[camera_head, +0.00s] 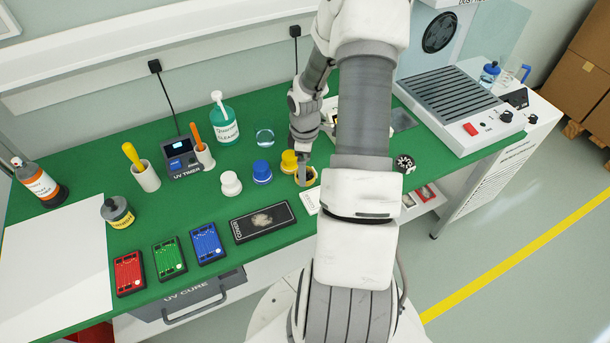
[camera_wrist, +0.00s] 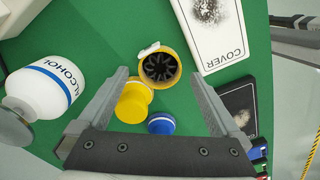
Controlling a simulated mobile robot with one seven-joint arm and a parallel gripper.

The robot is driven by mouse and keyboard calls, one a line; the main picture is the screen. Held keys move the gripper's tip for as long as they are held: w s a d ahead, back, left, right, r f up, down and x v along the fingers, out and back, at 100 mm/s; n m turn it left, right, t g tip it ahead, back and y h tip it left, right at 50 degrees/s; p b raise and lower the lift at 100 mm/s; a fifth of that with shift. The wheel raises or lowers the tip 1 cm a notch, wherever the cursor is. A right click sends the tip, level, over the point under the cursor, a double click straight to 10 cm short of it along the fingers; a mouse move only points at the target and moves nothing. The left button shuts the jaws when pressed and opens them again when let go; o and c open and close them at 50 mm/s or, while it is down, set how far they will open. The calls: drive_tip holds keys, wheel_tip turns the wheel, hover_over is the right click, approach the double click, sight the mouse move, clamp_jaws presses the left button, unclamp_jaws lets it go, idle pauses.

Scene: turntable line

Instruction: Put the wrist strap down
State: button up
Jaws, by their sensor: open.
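A yellow ring-shaped thing (camera_wrist: 174,77) with a dark ribbed inside and a small white piece on its rim lies on the green mat. It looks like the wrist strap, but I cannot be sure. It shows in the head view (camera_head: 311,178) beside my gripper (camera_head: 301,180), which partly hides it. In the wrist view my gripper (camera_wrist: 158,78) is open, with one finger on each side of the ring and no visible contact. A yellow-lidded pot (camera_wrist: 132,104) and a blue-lidded pot (camera_wrist: 161,124) also show between the fingers.
A white alcohol bottle (camera_wrist: 42,92) stands near one finger. A white cover card (camera_wrist: 220,30) lies on the other side. A black case (camera_head: 262,222), a white pot (camera_head: 230,184) and colored boards (camera_head: 168,258) lie on the green mat (camera_head: 90,165). A grilled machine (camera_head: 455,95) stands right.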

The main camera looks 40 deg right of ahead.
drive_tip(key=shift+f, duration=1.2)
drive_tip(key=c, duration=1.4)
